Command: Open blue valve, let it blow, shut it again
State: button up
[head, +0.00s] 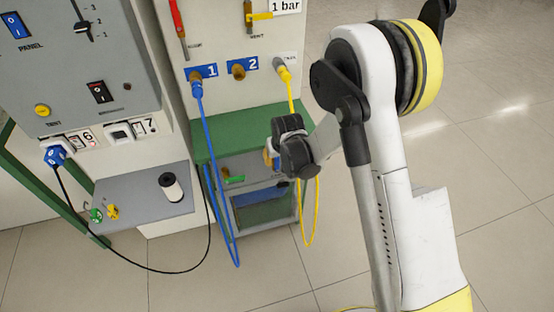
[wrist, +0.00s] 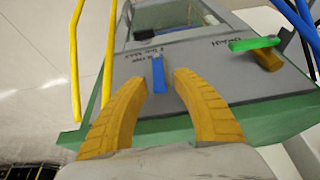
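The blue valve's handle (wrist: 159,73) stands on a grey panel, between and just beyond my fingertips in the wrist view. It runs up and down in that picture. My gripper (wrist: 161,82) is open, with a yellow-orange finger on each side of the handle and gaps showing on both sides. Whether it touches the handle cannot be seen. In the head view my gripper (head: 270,157) is over the right end of the low grey panel, and my wrist hides most of the blue valve.
A green valve handle (wrist: 253,44) on a brass body lies across to the right on the same panel (wrist: 210,82). Yellow hose (wrist: 110,60) loops down at the left in the wrist view. A blue hose (head: 212,150) hangs left of my gripper in the head view.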

grip_shut()
jog(key=w+d+f+m+g+y, duration=0.1)
jog(key=d+f+m+g+y, duration=0.1)
jog(key=y, duration=1.1)
jog(key=shift+w+d+f+m+y, duration=0.3)
jog(key=shift+d+f+m, duration=0.55)
jog(key=shift+d, duration=0.7)
jog(key=shift+f, duration=0.2)
jog(key=shift+o, duration=1.4)
grip_release()
